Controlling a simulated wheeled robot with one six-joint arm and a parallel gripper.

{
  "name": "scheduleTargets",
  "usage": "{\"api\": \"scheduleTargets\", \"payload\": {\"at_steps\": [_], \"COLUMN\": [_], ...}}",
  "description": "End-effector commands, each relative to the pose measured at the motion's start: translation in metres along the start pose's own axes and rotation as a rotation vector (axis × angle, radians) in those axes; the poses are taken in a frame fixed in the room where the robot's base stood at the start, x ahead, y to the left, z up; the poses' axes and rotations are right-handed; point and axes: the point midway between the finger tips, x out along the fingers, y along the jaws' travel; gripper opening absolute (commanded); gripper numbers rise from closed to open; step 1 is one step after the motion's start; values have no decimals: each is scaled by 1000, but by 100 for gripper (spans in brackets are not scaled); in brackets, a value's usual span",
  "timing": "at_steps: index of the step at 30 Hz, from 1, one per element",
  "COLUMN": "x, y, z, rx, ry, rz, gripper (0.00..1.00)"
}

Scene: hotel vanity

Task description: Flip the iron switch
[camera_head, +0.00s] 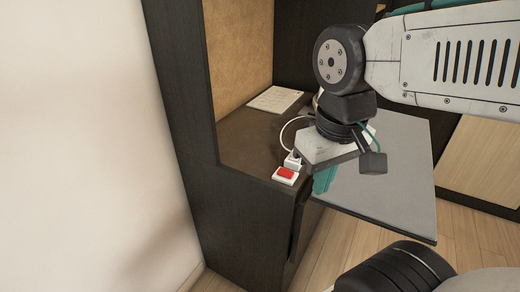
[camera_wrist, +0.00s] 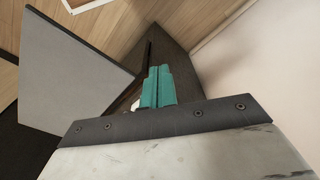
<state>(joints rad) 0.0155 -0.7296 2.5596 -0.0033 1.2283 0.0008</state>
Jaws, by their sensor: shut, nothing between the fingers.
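A small white switch box with a red rocker (camera_head: 285,174) sits on the front corner of the dark counter (camera_head: 240,150). A white plug and cable (camera_head: 292,159) are right behind it. My gripper (camera_head: 323,182) is just right of the switch in the head view, with its teal fingers pointing down by the counter's front edge. In the wrist view my gripper (camera_wrist: 158,72) shows its two teal fingers together, shut and empty. A small white piece (camera_wrist: 135,105) shows beside the fingers there; the red rocker is hidden in that view.
A grey panel (camera_head: 390,170) juts out to the right of the counter and also shows in the wrist view (camera_wrist: 70,75). A paper sheet (camera_head: 275,99) lies at the back of the counter. A white wall (camera_head: 80,150) stands at the left.

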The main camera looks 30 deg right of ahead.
Motion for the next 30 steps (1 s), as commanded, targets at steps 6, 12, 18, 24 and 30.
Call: {"api": "scheduleTargets", "payload": {"at_steps": [6,12,18,24,30], "x": [11,21,40,63,62], "y": [10,24,42,62,74], "z": [-31,-82,-141,-203,-253], "rx": [51,189,386,629,877], "ry": [-101,-158,-185,-176,-93], "rz": [1,6,19,35,32], "gripper": [0,0,0,0,0]}}
